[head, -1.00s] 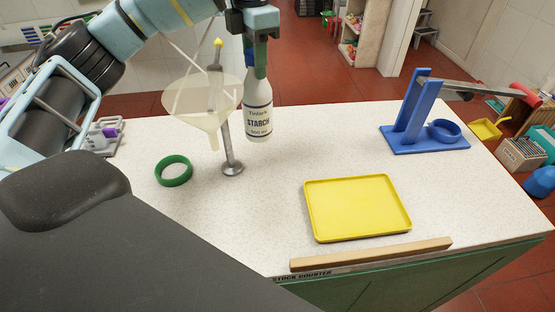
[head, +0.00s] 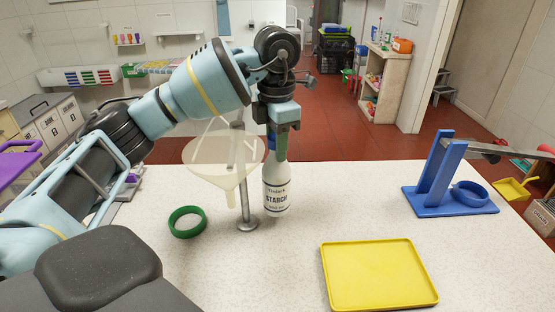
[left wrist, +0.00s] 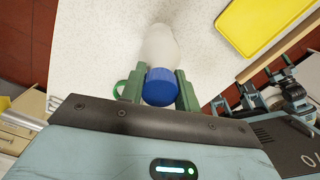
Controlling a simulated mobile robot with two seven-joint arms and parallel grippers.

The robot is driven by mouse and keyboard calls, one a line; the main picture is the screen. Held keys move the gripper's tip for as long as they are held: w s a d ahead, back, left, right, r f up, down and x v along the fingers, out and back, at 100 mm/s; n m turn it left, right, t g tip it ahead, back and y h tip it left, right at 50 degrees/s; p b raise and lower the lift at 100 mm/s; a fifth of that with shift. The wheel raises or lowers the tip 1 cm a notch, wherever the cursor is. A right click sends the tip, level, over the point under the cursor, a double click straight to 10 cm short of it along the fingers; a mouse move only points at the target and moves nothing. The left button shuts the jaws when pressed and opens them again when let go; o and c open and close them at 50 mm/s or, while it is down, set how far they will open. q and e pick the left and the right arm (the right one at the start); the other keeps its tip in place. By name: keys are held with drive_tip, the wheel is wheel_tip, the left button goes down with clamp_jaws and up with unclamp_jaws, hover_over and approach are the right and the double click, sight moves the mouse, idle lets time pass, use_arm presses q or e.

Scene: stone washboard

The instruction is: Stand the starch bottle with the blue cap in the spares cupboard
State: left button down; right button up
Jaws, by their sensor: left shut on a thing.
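The starch bottle (head: 276,192) is white with a STARCH label and hangs upright, cap up, over or on the counter; I cannot tell whether its base touches. My left gripper (head: 279,143) is shut on it at the cap end. In the left wrist view the blue cap (left wrist: 161,87) sits between the two green fingers, with the bottle's white body (left wrist: 160,45) beyond. My right gripper does not show in the head view; parts of my other arm appear at the right of the left wrist view, its jaws unclear. I cannot pick out a labelled spares cupboard.
A translucent funnel (head: 222,160) on a metal stand (head: 246,222) is close left of the bottle. A green ring (head: 187,223), a yellow tray (head: 380,273) and a blue holder (head: 450,200) are on the speckled counter (head: 320,215). Open shelves (head: 384,87) stand at the back.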

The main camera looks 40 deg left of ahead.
sight(276, 178)
use_arm(q)
wheel_tip(276, 178, down, 4)
drive_tip(key=shift+r, duration=0.15)
idle(0.3)
drive_tip(key=c, duration=1)
unclamp_jaws()
